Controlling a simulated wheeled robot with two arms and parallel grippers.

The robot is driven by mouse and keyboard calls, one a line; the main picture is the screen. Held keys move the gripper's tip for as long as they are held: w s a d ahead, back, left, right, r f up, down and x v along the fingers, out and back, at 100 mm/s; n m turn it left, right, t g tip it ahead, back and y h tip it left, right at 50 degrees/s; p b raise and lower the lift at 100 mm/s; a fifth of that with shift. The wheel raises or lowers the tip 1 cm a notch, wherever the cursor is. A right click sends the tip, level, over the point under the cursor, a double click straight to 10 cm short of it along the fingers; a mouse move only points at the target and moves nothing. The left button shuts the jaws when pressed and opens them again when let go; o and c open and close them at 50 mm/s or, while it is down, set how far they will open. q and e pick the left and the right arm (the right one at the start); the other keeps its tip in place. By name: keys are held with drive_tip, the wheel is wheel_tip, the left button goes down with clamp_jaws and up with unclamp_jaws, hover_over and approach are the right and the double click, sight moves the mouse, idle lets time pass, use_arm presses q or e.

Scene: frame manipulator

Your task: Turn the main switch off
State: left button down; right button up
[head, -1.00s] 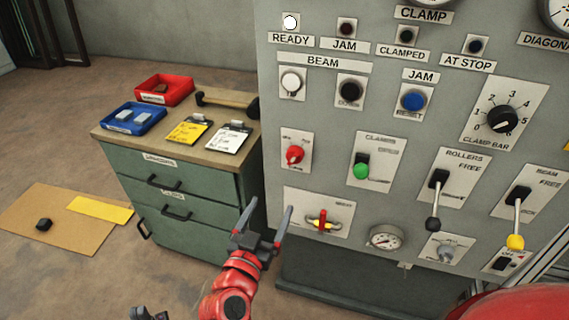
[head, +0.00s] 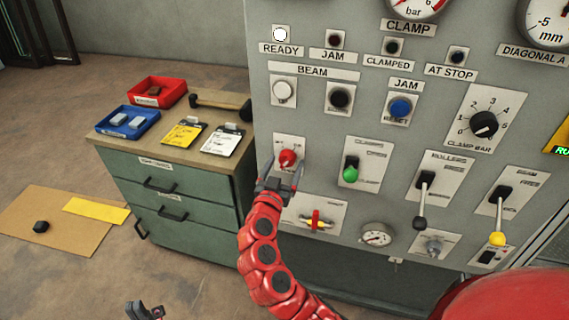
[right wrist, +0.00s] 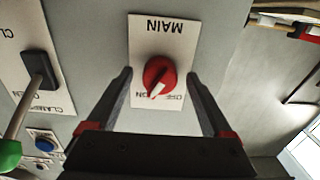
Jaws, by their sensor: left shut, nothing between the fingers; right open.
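The main switch is a red round knob (head: 287,158) on a white plate on the grey panel. In the right wrist view the red knob (right wrist: 159,76) appears upside down under the word MAIN, its white pointer slanting towards the ON side. My right gripper (head: 281,178) is open, just below and in front of the knob. In the right wrist view its two fingers (right wrist: 159,82) appear on either side of the knob, with gaps; contact is not visible. My left gripper (head: 145,311) shows only partly at the bottom edge, shut and empty, away from the panel.
The READY lamp (head: 280,34) is lit white. A green cabinet (head: 180,196) with trays and a hammer stands left of the panel.

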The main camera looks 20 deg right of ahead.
clamp_jaws()
idle(0.4)
drive_tip(key=shift+n+b, duration=0.5)
drive_tip(key=shift+n, duration=0.6)
drive_tip(key=n, duration=0.2)
drive_tip(key=shift+n, duration=0.3)
drive_tip(key=n, duration=0.2)
drive_tip(key=shift+r+n, duration=0.15)
drive_tip(key=shift+n, duration=2.45)
